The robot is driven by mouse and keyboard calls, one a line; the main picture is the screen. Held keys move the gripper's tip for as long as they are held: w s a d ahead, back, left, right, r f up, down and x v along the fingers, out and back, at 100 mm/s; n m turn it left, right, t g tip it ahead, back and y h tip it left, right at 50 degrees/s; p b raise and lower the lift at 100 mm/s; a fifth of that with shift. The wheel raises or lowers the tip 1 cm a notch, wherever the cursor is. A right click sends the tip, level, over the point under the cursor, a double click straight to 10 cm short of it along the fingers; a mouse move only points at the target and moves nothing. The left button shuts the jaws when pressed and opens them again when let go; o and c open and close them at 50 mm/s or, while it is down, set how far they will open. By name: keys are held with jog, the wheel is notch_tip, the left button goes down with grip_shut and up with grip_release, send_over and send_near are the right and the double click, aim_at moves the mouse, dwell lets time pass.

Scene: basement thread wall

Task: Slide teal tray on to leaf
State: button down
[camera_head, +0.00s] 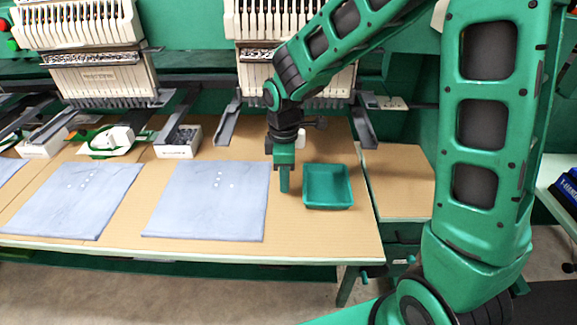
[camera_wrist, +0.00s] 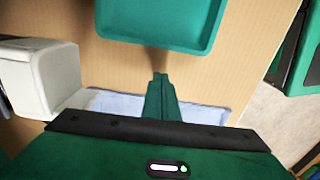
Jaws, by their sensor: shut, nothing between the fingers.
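The teal tray (camera_head: 328,204) is a shallow, empty rectangular tray standing upright on the tan table near its right end. My gripper (camera_head: 284,190) points down just left of the tray, its fingers closed together and empty. In the wrist view the tray (camera_wrist: 160,30) is at the top edge, partly cut off, and the closed fingertips (camera_wrist: 160,76) are short of its near wall with a small gap showing. The likely leaf (camera_head: 402,192) is the tan panel right of the table, beyond a narrow edge or gap; part of it is hidden behind my arm.
Blue-grey cloth pieces (camera_head: 208,200) lie flat on the table (camera_head: 310,238) left of my gripper. Embroidery machine heads (camera_head: 103,82) and arms stand along the back. A pale box (camera_wrist: 62,80) shows at left in the wrist view. Bare tabletop lies between tray and right edge.

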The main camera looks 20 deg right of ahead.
aim_at(300, 194)
jog(key=shift+s+d+f, duration=0.15)
jog(key=shift+s+d, duration=0.05)
jog(key=shift+d, duration=0.45)
jog(key=shift+s+d+f, duration=0.1)
jog(key=shift+s+d, duration=0.1)
jog(key=shift+d, duration=0.45)
jog(key=shift+s+d+f, duration=0.15)
jog(key=shift+s+d, duration=0.05)
jog(key=shift+d, duration=0.45)
